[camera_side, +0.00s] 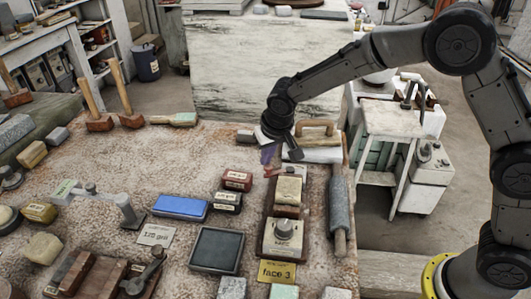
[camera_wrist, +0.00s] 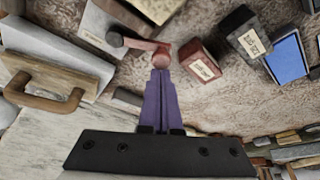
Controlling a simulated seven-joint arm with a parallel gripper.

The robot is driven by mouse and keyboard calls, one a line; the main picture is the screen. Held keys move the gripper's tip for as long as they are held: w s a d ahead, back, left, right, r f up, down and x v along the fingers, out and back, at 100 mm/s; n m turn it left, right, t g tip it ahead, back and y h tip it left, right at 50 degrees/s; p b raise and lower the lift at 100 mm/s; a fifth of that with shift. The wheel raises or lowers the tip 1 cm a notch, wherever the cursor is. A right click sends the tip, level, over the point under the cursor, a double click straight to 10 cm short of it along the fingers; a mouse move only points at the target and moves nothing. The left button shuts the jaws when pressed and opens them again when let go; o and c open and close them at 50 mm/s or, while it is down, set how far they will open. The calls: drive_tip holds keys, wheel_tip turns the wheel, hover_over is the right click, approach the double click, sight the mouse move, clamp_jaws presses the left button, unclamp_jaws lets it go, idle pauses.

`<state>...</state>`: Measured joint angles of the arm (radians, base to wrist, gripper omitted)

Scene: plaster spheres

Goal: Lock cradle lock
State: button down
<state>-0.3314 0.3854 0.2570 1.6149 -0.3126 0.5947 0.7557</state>
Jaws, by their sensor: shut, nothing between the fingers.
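My gripper (camera_wrist: 161,75) is shut, with its purple fingers together and empty. Its tips meet the rounded end of a small reddish lever (camera_wrist: 140,45) in the wrist view; I cannot tell if they touch. The lever appears to be the cradle lock. It runs left to a pivot on a pale block's edge. In the side view my gripper (camera_side: 268,162) hangs over the far end of a dark wooden stand (camera_side: 264,222), where the lever is mostly hidden. The stand bears a pale block (camera_side: 288,191) and a dial-like knob unit (camera_side: 282,238) at its near end.
A grey roller (camera_side: 339,200) lies right of the stand. A wooden-handled float (camera_side: 317,133) lies behind it, close to my gripper. Small labelled boxes (camera_side: 236,180) and a blue block (camera_side: 180,208) are on the left. A yellow "face 3" card (camera_side: 276,272) lies in front.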

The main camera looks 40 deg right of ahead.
drive_tip(key=shift+s+a+f, duration=0.1)
drive_tip(key=shift+s+a, duration=0.05)
drive_tip(key=shift+s, duration=0.25)
drive_tip(key=shift+f, duration=0.1)
